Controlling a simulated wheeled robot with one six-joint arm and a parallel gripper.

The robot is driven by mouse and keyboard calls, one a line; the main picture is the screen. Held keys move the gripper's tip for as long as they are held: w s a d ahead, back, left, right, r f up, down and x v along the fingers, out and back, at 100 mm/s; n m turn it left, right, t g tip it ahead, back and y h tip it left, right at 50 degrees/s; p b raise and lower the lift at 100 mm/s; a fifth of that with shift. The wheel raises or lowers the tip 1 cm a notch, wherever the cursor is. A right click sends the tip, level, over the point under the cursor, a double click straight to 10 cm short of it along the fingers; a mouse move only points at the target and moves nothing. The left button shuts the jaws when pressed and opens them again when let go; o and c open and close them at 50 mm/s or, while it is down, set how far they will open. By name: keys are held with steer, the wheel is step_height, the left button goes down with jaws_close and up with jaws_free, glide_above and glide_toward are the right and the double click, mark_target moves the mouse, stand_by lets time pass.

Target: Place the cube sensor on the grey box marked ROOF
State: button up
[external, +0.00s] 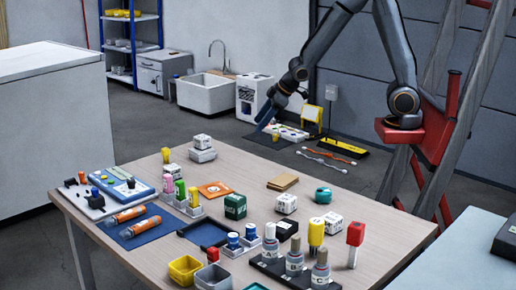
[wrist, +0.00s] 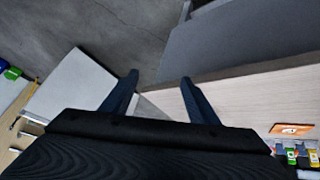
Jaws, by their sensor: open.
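White cubes with dark markings stand on the wooden table in the external view. One white cube (external: 202,141) rests on a light grey box (external: 202,155) at the table's back left. Another white cube (external: 286,203) stands at the middle right, and one more (external: 333,222) is to its right. I cannot read any ROOF mark, nor tell which cube is the sensor. My gripper (external: 267,118) hangs beyond the table's back edge, away from the cubes. In the wrist view my gripper (wrist: 159,82) is open, with nothing between its fingers.

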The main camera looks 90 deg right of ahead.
steer(key=s+a+m+g+y, duration=0.1)
steer(key=s+a+g, duration=0.2)
steer(key=s, duration=0.8)
steer(key=s+a+m+g, duration=0.1)
steer(key=s+a+g, duration=0.2)
steer(key=s, duration=0.8)
steer(key=a+r, duration=0.1)
steer(key=a, duration=0.1)
steer(key=shift+s+a+m+g+y, duration=0.15)
steer(key=shift+a+m+g+y, duration=0.15)
steer(key=shift+a+g+y, duration=0.1)
steer(key=shift+r, duration=0.1)
steer(key=shift+n, duration=0.8)
steer(key=shift+s+a+r+p, duration=0.2)
steer(key=shift+a+r+p, duration=0.85)
steer(key=shift+p, duration=1.15)
steer(key=shift+s+a+r+p, duration=0.2)
steer(key=shift+a+r+p, duration=0.85)
steer(key=shift+p, duration=1.1)
